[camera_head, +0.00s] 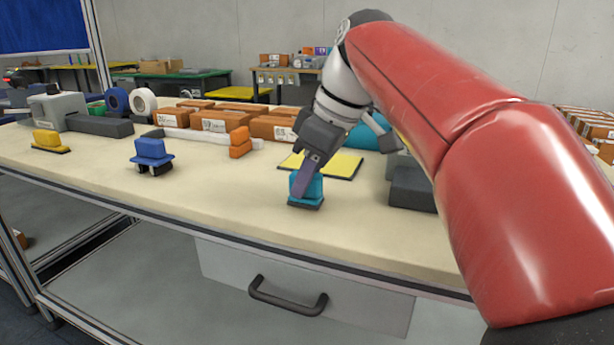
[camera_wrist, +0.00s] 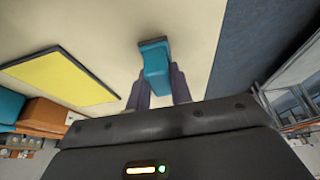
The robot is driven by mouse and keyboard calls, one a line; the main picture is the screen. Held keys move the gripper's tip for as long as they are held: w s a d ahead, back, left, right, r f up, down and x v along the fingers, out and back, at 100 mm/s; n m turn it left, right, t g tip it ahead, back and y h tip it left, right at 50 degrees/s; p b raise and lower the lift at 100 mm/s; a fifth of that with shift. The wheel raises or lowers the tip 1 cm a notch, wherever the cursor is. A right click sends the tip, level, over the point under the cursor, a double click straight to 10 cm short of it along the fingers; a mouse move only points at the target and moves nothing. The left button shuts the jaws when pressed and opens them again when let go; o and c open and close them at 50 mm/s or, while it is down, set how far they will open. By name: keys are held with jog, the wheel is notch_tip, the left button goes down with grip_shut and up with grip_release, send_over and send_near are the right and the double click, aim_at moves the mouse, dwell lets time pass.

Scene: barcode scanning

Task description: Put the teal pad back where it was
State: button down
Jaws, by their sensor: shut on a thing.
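The teal pad (camera_head: 308,186) is a small block with a dark grey base, near the front edge of the table. My gripper (camera_head: 305,186) is shut on it from above. The wrist view shows the teal pad (camera_wrist: 156,65) between the two purple-grey fingers of my gripper (camera_wrist: 160,88). The pad looks upright and at or very near the table top; I cannot tell whether its base touches. One finger hides part of the pad in the head view.
A yellow sheet (camera_head: 340,165) lies behind the pad. Orange-brown boxes (camera_head: 222,121) line the back. A dark grey block (camera_head: 411,187) is at right. The table (camera_head: 230,185) is clear left of the pad.

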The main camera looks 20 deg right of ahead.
jog(key=shift+f, duration=0.1)
jog(key=shift+f, duration=0.15)
jog(key=c, duration=1.3)
grip_release()
jog(key=shift+o, duration=0.2)
jog(key=shift+b, duration=0.4)
jog(key=p+v, duration=0.2)
jog(key=v, duration=0.6)
jog(key=shift+s+d+f, duration=0.15)
jog(key=shift+s+d, duration=0.05)
